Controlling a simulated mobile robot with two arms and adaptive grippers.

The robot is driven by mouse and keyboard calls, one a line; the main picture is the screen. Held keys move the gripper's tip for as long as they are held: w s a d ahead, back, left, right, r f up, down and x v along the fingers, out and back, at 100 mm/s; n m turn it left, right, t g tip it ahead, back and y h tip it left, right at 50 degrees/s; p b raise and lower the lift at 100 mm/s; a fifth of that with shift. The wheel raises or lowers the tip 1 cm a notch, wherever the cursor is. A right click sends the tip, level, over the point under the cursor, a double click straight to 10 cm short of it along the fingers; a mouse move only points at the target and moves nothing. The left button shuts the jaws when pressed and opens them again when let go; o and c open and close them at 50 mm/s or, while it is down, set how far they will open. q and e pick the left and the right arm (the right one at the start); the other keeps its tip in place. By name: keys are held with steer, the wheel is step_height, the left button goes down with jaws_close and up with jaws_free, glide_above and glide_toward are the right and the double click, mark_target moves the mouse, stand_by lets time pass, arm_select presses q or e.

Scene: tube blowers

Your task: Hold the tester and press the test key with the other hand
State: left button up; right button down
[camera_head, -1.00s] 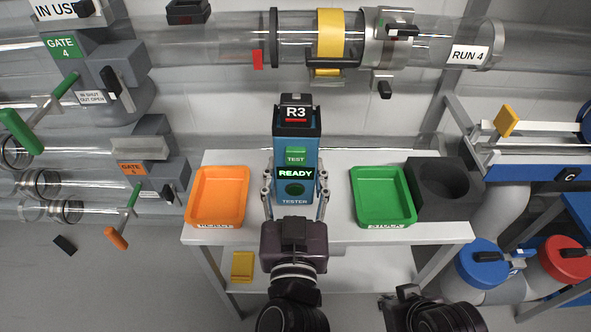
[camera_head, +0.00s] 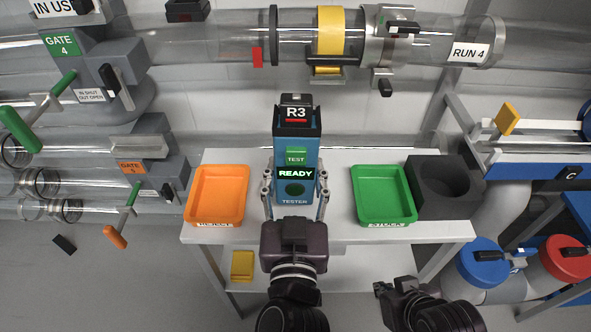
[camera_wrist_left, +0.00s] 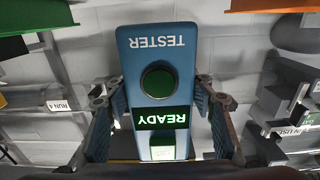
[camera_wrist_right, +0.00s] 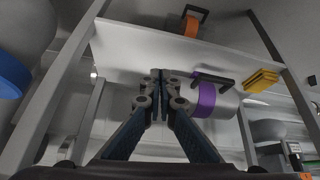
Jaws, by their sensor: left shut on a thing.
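The blue tester (camera_head: 311,155) stands upright over the white table, with a green TEST key (camera_head: 296,157), a lit READY display (camera_head: 296,173) and a round dark green spot below. Its top shows R3. My left gripper (camera_head: 295,190) is shut on the tester's sides. The left wrist view shows the tester (camera_wrist_left: 152,75) upside down between the fingers. My right gripper (camera_head: 383,289) is low in front of the table, right of the left arm, away from the tester. In the right wrist view its fingertips (camera_wrist_right: 159,76) meet with nothing between them.
An orange REJECT tray (camera_head: 190,206) is left of the tester. A green STOCK tray (camera_head: 357,208) and a dark block with a round hole (camera_head: 468,208) are right of it. Clear pipes run behind. The right wrist view shows a purple cylinder (camera_wrist_right: 206,103) and a yellow block (camera_wrist_right: 260,79).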

arm_select(q)
steer(key=shift+d+r, duration=0.1)
arm_select(e)
steer(key=shift+w+a+r+t, duration=0.2)
steer(key=shift+w+t, duration=0.1)
steer(key=shift+w, duration=0.2)
steer(key=shift+w+r, duration=0.1)
steer(key=shift+w, duration=0.2)
arm_select(q)
steer(key=shift+f+b, duration=0.2)
steer(key=shift+b, duration=0.1)
arm_select(e)
steer(key=shift+w+a+r+t, duration=0.15)
steer(key=shift+w+r+t, duration=0.1)
steer(key=shift+w, duration=0.15)
steer(key=shift+w+a+r+t, duration=0.15)
steer(key=shift+w+r+t, duration=0.1)
steer(key=shift+w, duration=0.15)
steer(key=shift+w+a+r, duration=0.1)
steer(key=shift+w, duration=0.15)
arm_select(q)
steer(key=shift+f, duration=0.2)
arm_select(e)
steer(key=shift+w+a+r+t+y, duration=0.2)
steer(key=shift+w+r+t+y, duration=0.25)
steer(key=shift+w, duration=0.2)
